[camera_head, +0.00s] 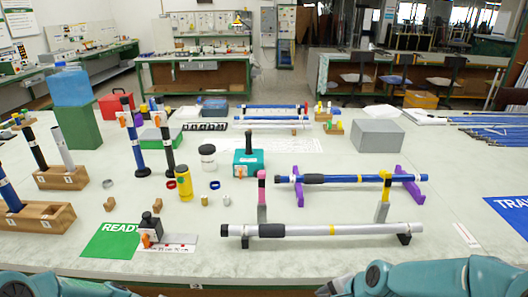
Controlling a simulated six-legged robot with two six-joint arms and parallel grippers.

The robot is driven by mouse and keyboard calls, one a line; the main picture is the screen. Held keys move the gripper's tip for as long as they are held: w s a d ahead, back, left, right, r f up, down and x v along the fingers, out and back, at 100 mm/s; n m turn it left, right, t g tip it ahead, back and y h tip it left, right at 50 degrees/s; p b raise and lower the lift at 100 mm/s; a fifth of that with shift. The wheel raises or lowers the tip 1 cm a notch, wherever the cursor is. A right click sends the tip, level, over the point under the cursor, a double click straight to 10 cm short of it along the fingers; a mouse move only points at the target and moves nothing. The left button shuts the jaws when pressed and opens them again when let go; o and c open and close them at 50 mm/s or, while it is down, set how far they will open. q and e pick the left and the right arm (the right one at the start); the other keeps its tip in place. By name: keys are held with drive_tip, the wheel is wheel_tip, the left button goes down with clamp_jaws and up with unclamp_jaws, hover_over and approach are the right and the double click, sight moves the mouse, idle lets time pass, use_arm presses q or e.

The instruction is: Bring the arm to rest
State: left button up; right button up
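Part of my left arm shows at the bottom left edge and part of my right arm at the bottom right edge, both teal. No gripper fingers can be made out on either arm, and both arm parts lie at the near edge of the table, apart from the objects. A grey rod (300,230) with a black grip and yellow band lies across low black supports. Behind it a blue rod (340,178) lies on purple stands (412,187). More blue rods (270,112) lie at the back.
Wooden blocks (38,218) at left hold upright rods. A grey box (378,135) and blue TRAY mat (510,211) are at right.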

use_arm(q)
drive_tip(key=s+d+f+m+y, duration=0.3)
drive_tip(key=s+f+m, duration=0.1)
drive_tip(key=s, duration=0.4)
drive_tip(key=s+d+f+m+y+p, duration=0.1)
drive_tip(key=s+d+f+m+y, duration=0.2)
drive_tip(key=s, duration=0.6)
wheel_tip(320, 180, down, 3)
drive_tip(key=shift+d+f+m+p, duration=0.1)
drive_tip(key=shift+d+m+p, duration=0.2)
drive_tip(key=shift+m, duration=0.8)
use_arm(e)
drive_tip(key=s+a+f+n+g, duration=0.3)
drive_tip(key=s+f+n, duration=0.8)
drive_tip(key=s+f, duration=0.5)
drive_tip(key=s+a, duration=0.1)
drive_tip(key=s, duration=0.3)
drive_tip(key=shift+f, duration=0.4)
use_arm(q)
drive_tip(key=shift+s+a, duration=0.1)
drive_tip(key=shift+s, duration=0.05)
drive_tip(key=c, duration=0.4)
use_arm(e)
drive_tip(key=c, duration=0.4)
use_arm(q)
drive_tip(key=shift+c, duration=0.2)
use_arm(e)
drive_tip(key=shift+a, duration=0.1)
